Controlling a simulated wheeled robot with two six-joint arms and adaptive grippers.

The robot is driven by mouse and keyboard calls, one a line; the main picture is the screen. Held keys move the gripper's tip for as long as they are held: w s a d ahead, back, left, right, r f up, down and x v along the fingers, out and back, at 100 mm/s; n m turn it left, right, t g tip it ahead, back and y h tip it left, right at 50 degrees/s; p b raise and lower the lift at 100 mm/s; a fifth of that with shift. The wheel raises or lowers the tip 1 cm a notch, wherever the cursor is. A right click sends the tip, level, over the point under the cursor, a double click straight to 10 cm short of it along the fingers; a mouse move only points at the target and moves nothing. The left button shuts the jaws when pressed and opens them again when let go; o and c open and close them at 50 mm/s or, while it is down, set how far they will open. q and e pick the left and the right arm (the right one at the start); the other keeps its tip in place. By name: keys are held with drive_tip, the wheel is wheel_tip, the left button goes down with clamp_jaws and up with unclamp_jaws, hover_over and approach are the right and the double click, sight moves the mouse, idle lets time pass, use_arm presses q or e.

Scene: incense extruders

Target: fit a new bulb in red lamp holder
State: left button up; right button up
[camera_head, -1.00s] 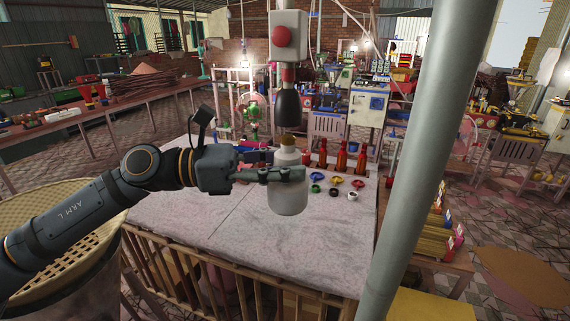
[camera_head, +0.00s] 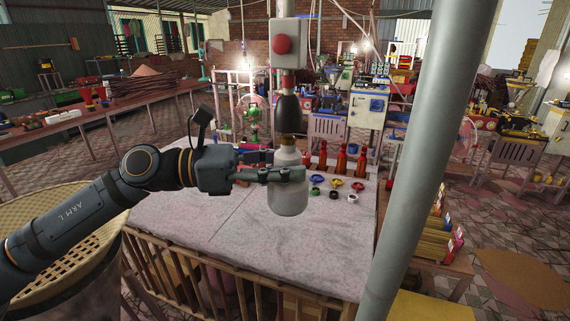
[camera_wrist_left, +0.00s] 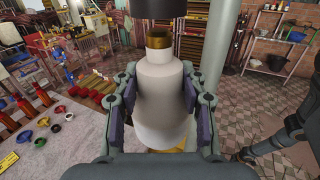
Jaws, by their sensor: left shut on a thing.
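My left gripper (camera_head: 287,174) is shut on a white bulb (camera_head: 289,198), held upright above the table with its brass cap (camera_head: 287,140) pointing up. In the left wrist view the bulb (camera_wrist_left: 158,110) stands between the two fingers. The lamp holder hangs above it: a black socket (camera_head: 288,113) with a red band (camera_head: 289,82) on top, under a grey box with a red button (camera_head: 283,44). The socket's dark underside (camera_wrist_left: 160,10) shows above the cap in the left wrist view. In the head view the cap's top meets the socket's lower rim. My right gripper is not in view.
The cloth-covered table (camera_head: 190,225) lies below, mostly bare in front. Red bottles (camera_head: 341,160) and small coloured rings (camera_head: 337,183) stand to the right. A thick grey pole (camera_head: 410,170) rises at the right. A woven basket (camera_head: 50,230) is at the left.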

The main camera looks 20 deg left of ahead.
use_arm(q)
drive_tip(key=shift+r+p, duration=0.9)
drive_tip(key=shift+r, duration=0.25)
idle(0.6)
drive_tip(key=shift+f, duration=0.1)
drive_tip(key=shift+b, duration=0.35)
drive_tip(key=shift+n+t+y+b, duration=0.35)
drive_tip(key=shift+t+b, duration=0.25)
drive_tip(key=shift+b, duration=0.2)
drive_tip(key=shift+n+t+b, duration=0.35)
drive_tip(key=shift+t+b, duration=0.05)
drive_tip(key=shift+b, duration=0.3)
drive_tip(key=shift+t+y+b, duration=0.3)
drive_tip(key=shift+y, duration=0.05)
